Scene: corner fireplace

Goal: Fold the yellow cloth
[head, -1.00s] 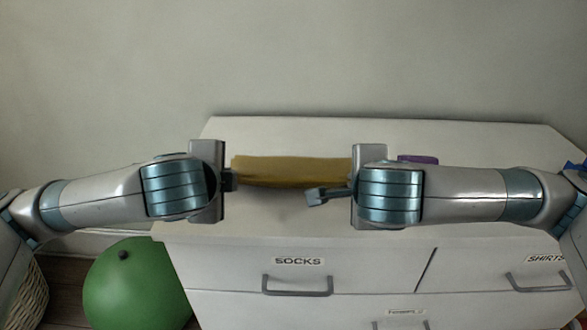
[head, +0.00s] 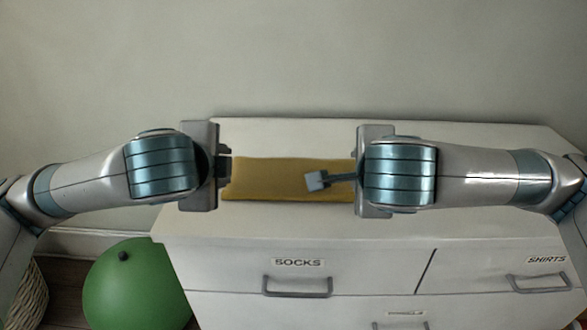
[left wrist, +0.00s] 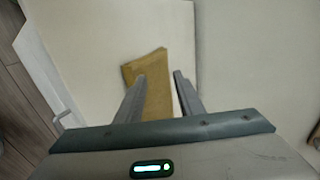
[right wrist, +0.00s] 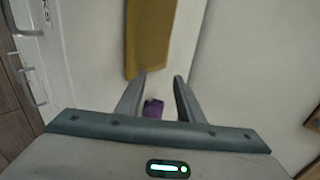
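The yellow cloth (head: 275,178) lies as a long, flat strip on the white dresser top, between my two arms in the head view. My left gripper (left wrist: 161,75) is open at the cloth's left end. In the left wrist view the cloth (left wrist: 150,72) runs under and between its spread fingers. My right gripper (right wrist: 160,75) is open and empty. In the head view one of its fingers reaches over the right part of the cloth. In the right wrist view the cloth (right wrist: 148,38) lies ahead of the left finger. The cloth's right end is hidden in the head view.
The white dresser top (head: 290,222) has free room in front of the cloth. A purple item (right wrist: 153,108) lies near my right gripper, hidden in the head view. A wall stands behind. A green ball (head: 135,285) and a basket (head: 30,295) are at lower left.

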